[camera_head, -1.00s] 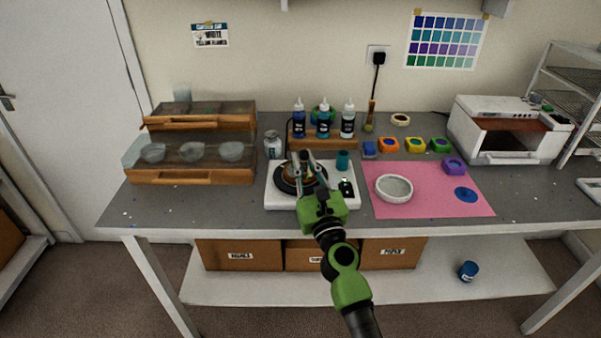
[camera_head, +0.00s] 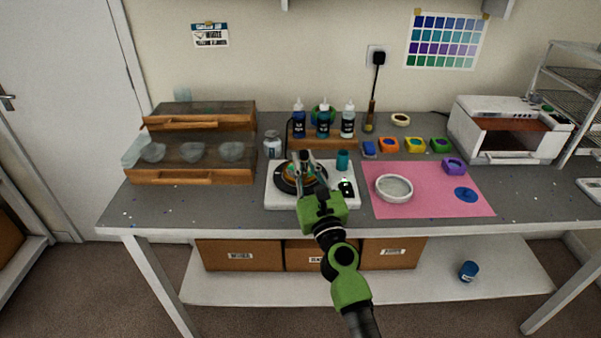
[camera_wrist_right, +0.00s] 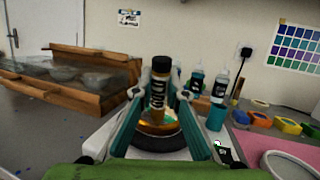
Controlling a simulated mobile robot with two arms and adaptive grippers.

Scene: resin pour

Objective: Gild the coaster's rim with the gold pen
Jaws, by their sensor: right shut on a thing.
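My right gripper (camera_head: 304,157) reaches over the white turntable unit (camera_head: 330,202) in the head view. The coaster (camera_head: 290,174), with orange-gold and green tones, lies on the black round plate (camera_head: 287,187). In the wrist view, the coaster's gold-toned edge (camera_wrist_right: 158,127) shows below the pen. The pen's tip and any contact with the rim are hidden. My left gripper is not in view.
A teal cylinder (camera_head: 342,160) stands on the unit's back right. Several bottles stand on a wooden rack (camera_head: 340,143) behind. A pink mat (camera_head: 428,205) with a white ring-shaped dish (camera_head: 394,188) is at right. Wooden-framed cases (camera_head: 190,177) stand at left. The front counter is mostly clear.

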